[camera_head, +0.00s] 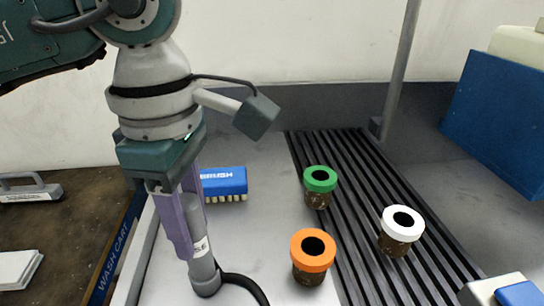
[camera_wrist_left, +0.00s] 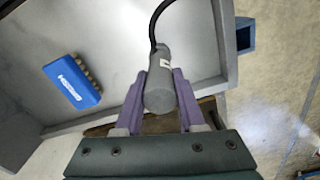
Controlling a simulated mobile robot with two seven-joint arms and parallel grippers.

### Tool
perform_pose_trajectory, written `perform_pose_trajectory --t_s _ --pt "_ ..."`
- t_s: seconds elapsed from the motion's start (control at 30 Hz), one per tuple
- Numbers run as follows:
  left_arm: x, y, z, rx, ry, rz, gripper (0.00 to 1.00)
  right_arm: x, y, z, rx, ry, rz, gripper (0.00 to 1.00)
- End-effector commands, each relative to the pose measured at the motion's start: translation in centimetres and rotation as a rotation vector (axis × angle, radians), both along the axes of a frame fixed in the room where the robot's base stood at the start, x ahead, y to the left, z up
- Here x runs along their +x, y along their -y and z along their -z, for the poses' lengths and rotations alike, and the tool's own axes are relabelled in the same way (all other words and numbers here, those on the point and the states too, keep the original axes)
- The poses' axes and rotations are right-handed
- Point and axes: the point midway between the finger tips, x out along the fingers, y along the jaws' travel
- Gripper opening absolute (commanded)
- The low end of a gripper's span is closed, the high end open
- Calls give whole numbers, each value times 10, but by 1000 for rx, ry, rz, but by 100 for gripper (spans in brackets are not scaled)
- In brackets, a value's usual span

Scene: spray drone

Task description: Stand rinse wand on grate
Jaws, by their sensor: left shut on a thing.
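The grey rinse wand (camera_head: 203,265) is a cylinder with a white label and a black hose at its lower end. My left gripper (camera_head: 192,238) is shut on it with purple fingers on either side, and the wand is close to upright. It also shows between the fingers in the left wrist view (camera_wrist_left: 160,92). The wand is over the grey metal surface, left of the dark slatted grate (camera_head: 345,170); I cannot tell whether its lower end touches. My right gripper is not in view.
A blue brush (camera_head: 225,182) lies behind the wand. Dirty cup-like parts with orange (camera_head: 313,262), green (camera_head: 320,190) and white (camera_head: 400,235) rims stand on or beside the grate. A grey pole (camera_head: 400,65) rises at the back. The far part of the grate is clear.

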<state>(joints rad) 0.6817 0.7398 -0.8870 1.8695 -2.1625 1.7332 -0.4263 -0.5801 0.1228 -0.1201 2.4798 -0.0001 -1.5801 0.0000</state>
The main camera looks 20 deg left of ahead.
Motion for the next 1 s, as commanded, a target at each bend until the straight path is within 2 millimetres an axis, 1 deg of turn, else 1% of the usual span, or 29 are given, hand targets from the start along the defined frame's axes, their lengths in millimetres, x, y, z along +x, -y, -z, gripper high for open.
perform_pose_trajectory --t_s 0.07,0.1,0.37,0.4,0.6,0.7,0.77,1.0 --pt "0 0 2 0 1 0 0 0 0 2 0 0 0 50" --pt "0 0 1 0 1 0 43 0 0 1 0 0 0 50" --pt "0 0 1 0 0 0 72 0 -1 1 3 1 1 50" --pt "0 0 1 0 0 0 73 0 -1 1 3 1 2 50" --pt "0 0 1 0 0 0 73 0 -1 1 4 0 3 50" --pt "1 0 -5 -1 1 1 73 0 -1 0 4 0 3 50" --pt "1 0 -12 -1 4 0 73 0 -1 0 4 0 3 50" --pt "1 0 -61 0 6 1 73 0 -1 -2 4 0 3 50"
